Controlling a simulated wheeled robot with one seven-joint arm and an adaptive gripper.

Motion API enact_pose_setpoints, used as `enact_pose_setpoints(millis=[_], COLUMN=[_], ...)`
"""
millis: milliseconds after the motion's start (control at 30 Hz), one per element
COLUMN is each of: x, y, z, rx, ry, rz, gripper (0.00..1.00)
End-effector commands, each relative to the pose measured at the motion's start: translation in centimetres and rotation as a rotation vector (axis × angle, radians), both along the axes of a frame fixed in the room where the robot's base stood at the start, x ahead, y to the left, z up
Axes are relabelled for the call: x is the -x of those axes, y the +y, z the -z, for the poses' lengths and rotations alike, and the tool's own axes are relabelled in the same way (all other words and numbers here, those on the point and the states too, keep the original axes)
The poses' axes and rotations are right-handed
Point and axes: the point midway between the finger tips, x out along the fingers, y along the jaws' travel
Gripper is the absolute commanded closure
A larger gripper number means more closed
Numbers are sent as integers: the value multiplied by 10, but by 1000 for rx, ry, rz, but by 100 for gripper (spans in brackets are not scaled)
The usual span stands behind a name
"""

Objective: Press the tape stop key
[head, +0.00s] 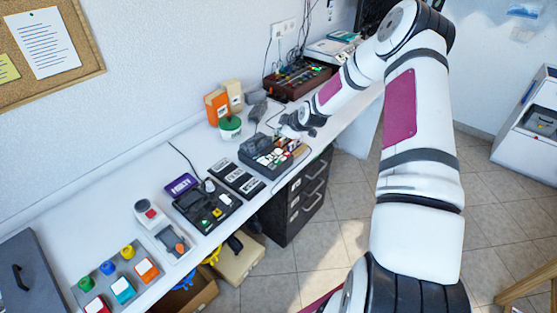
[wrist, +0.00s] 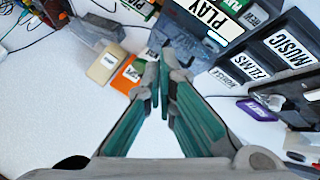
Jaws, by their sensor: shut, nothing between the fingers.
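The dark tape deck (head: 262,158) stands on the white bench, with several small coloured and white keys on its top. In the wrist view its grey body (wrist: 185,28) fills the upper middle, with a large white PLAY label (wrist: 208,14). I cannot make out which key is the stop key. My gripper (head: 298,128) is near the deck's back right side in the head view. In the wrist view my gripper (wrist: 160,85) has its fingertips together, close to the deck's lower left edge in the picture. Contact with the deck cannot be told.
An orange box (wrist: 126,76) and a cream box (wrist: 106,63) stand close to the fingertips. A green-lidded tub (head: 230,128) stands left of the deck. FILMS (wrist: 251,63) and MUSIC (wrist: 287,48) panels and a purple sign (head: 181,184) lie beyond. Bare bench shows below the boxes.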

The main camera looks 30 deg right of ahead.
Motion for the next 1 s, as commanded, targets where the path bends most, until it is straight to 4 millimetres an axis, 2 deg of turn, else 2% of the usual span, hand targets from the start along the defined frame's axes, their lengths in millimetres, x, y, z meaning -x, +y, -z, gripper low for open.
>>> enact_pose_setpoints(millis=[567,1000], x=[-1,-1], y=[-2,-2], z=[11,66], rx=[-1,-2], ry=[-6,-4], rz=[1,1], gripper=[100,100])
